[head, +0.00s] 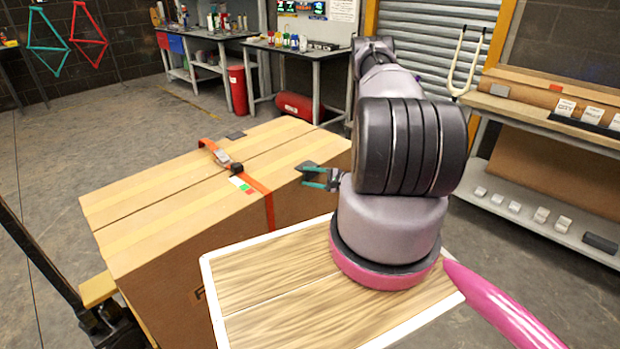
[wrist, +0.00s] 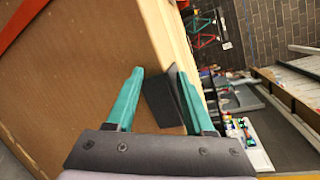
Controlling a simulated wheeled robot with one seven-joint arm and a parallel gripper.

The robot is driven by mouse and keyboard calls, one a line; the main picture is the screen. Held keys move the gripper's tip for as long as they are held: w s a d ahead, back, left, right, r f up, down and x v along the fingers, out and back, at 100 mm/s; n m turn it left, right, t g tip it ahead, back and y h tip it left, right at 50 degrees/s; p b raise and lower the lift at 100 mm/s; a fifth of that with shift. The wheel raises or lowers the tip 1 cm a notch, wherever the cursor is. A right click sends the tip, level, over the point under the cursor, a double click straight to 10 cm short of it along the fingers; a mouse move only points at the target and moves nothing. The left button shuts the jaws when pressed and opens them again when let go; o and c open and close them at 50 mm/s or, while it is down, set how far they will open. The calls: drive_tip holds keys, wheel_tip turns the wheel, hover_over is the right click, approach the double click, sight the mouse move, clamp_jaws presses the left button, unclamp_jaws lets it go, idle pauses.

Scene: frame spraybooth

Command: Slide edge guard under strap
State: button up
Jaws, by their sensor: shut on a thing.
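A large cardboard box (head: 165,215) has an orange strap (head: 257,187) running over its top and down its near side. The strap also shows at the upper left of the wrist view (wrist: 18,22). A metal buckle (head: 222,157) sits on the strap. My gripper (head: 307,178) is shut on a dark edge guard (head: 306,166), at the box's top edge to the right of the strap and apart from it. In the wrist view the guard (wrist: 163,98) shows between the teal fingers (wrist: 160,78), beside the box edge. Whether it touches the box is unclear.
A black piece (head: 236,169) and a white, green and red label (head: 242,184) are by the strap. A wood-topped surface (head: 270,290) is in front, a shelf unit (head: 545,125) at right.

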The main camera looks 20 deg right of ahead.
sight(283, 188)
drive_tip(key=o, duration=0.6)
drive_tip(key=shift+s+f, duration=0.1)
drive_tip(key=shift+f, duration=0.05)
drive_tip(key=shift+c, duration=1.3)
drive_tip(key=shift+s+a+f, duration=0.1)
drive_tip(key=shift+s+a, duration=0.5)
drive_tip(key=shift+a, duration=1)
drive_tip(key=shift+s+a+r, duration=0.1)
drive_tip(key=shift+s+a, duration=0.5)
drive_tip(key=shift+a, duration=1)
drive_tip(key=shift+s+a+f, duration=0.1)
drive_tip(key=shift+s+a, duration=0.5)
drive_tip(key=shift+a, duration=1)
drive_tip(key=o, duration=1.1)
drive_tip(key=shift+w, duration=0.1)
drive_tip(key=shift+d, duration=0.1)
